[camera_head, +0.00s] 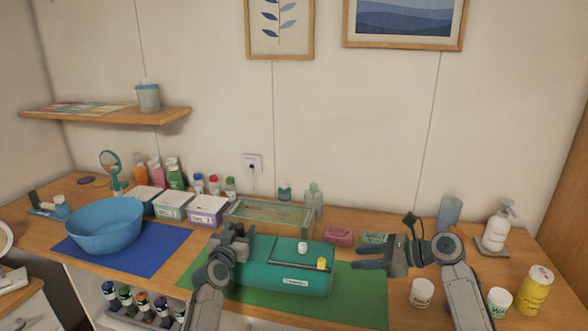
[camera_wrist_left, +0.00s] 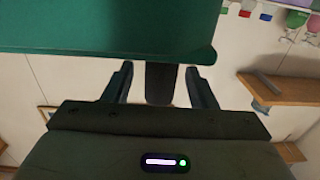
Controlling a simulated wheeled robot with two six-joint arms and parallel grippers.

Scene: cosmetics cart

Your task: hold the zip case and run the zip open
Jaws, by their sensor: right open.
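The teal zip case (camera_head: 262,275) lies on the green mat (camera_head: 370,305), with a pale label on its front. A small yellow piece (camera_head: 321,264) and a white one (camera_head: 303,248) show on its top; I cannot tell which belongs to the zip. My left gripper (camera_head: 237,236) is at the case's left end. In the left wrist view its fingers (camera_wrist_left: 160,78) stand apart on either side of a dark tab (camera_wrist_left: 161,84) by the teal case edge (camera_wrist_left: 100,35), with gaps visible. My right gripper (camera_head: 362,258) is open and empty, right of the case, fingers pointing at it.
A glass-topped box (camera_head: 268,215) stands behind the case, with pink (camera_head: 339,235) and green blocks to its right. A blue bowl (camera_head: 104,226) sits on a blue mat at left. White jars (camera_head: 421,292) and a yellow can (camera_head: 535,290) stand near my right arm.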

